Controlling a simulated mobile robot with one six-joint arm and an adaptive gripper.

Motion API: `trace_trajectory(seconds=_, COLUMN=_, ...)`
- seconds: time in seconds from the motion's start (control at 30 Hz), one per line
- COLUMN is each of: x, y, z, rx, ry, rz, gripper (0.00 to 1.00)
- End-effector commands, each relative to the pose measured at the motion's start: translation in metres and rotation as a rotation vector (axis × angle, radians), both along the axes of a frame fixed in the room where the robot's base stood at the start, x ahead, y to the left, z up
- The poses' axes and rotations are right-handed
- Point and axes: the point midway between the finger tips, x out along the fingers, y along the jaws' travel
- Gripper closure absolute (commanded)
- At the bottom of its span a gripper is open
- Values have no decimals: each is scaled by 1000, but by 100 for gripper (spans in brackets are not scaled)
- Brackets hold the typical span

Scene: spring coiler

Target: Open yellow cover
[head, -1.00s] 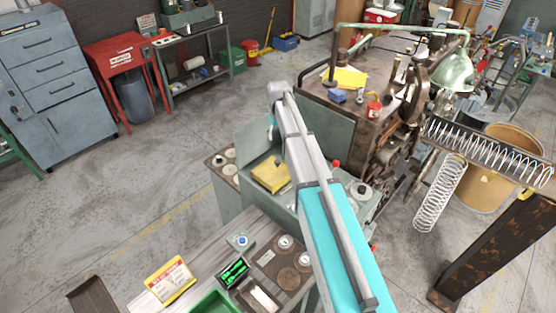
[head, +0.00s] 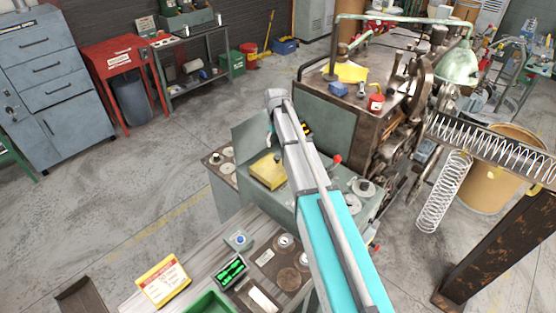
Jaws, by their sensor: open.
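The yellow cover (head: 268,172) is a small yellow block-like lid on the grey-green machine bench in the middle of the head view. It looks down and closed, with a raised grey panel behind it. My arm reaches over the bench just right of the cover, and its far end bends down behind the cover. Whether anything touches the cover cannot be told.
A large rusty machine (head: 340,110) with a wheel stands behind right. Metal springs (head: 490,150) hang at the right. A control panel (head: 270,262) with dials, a green screen (head: 231,271) and a yellow-red card (head: 163,282) are in front. Open floor lies left.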

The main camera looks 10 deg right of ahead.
Motion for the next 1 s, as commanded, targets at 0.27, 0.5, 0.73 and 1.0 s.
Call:
trace_trajectory(seconds=0.27, x=0, y=1, z=-25, rx=0, ry=0, rz=1, gripper=24)
trace_trajectory(seconds=0.5, x=0, y=1, z=-43, rx=0, ry=0, rz=1, gripper=24)
trace_trajectory(seconds=0.73, x=0, y=1, z=-60, rx=0, ry=0, rz=1, gripper=24)
trace_trajectory(seconds=1.0, x=0, y=2, z=-73, rx=0, ry=0, rz=2, gripper=24)
